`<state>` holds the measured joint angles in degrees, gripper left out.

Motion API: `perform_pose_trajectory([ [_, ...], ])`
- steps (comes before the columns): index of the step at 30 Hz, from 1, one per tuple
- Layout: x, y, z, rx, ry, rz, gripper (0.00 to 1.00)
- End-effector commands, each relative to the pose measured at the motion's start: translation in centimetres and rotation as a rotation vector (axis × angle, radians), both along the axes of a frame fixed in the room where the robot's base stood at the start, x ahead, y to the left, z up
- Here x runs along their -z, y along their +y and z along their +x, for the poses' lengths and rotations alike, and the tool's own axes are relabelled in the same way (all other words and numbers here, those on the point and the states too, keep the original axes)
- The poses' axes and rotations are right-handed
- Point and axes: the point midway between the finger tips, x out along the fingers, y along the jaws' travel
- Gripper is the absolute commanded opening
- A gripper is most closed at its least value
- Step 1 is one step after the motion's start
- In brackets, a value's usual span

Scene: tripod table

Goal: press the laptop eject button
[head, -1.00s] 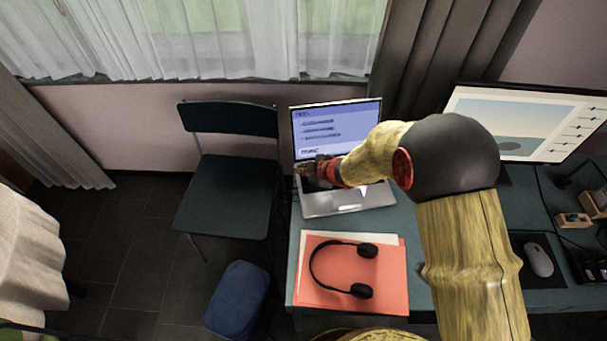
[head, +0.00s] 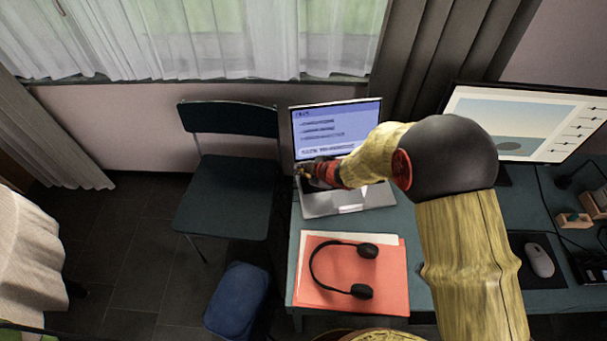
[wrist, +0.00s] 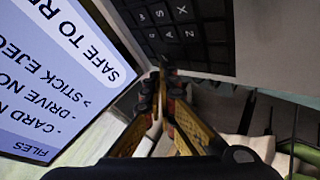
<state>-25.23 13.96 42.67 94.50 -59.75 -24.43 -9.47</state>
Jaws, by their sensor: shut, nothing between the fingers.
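The open laptop (head: 350,203) stands on the desk, its lit screen (head: 337,118) facing me. In the wrist view the screen (wrist: 45,85) shows a light banner with "SAFE TO RE", cut off, and lines including "STICK EJE". The keyboard (wrist: 185,30) shows at the top of that view. My gripper (head: 302,171) is at the laptop's left side, near the hinge end of the keyboard. In the wrist view its fingertips (wrist: 160,78) are together and empty, by the keyboard deck's edge. I cannot make out the eject button or tell whether the tips touch the laptop.
Black headphones (head: 312,262) lie on a red folder (head: 388,290) in front of the laptop. A chair (head: 228,190) stands left of the desk (head: 420,290). A monitor (head: 530,120) and a mouse (head: 540,260) are at the right. A blue pouf (head: 238,298) is on the floor.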

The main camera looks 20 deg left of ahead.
Motion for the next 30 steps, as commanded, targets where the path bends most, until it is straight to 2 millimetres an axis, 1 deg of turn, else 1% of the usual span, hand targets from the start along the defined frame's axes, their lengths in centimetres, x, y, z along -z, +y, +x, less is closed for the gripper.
perform_pose_trajectory([
  [5, -0.3, 0.0, 0.0, 0.0, 0.001, -0.001, 0.0],
  [12, -1.5, 0.0, 0.0, 0.0, 0.0, 0.0, 0.0],
  [23, -1.4, 0.0, 0.0, 0.0, 0.0, 0.0, 0.0],
  [26, -1.8, 0.0, 0.0, 0.0, 0.0, 0.0, 0.0],
  [30, -3.0, 0.0, 0.0, 0.0, 0.0, 0.0, 0.0],
])
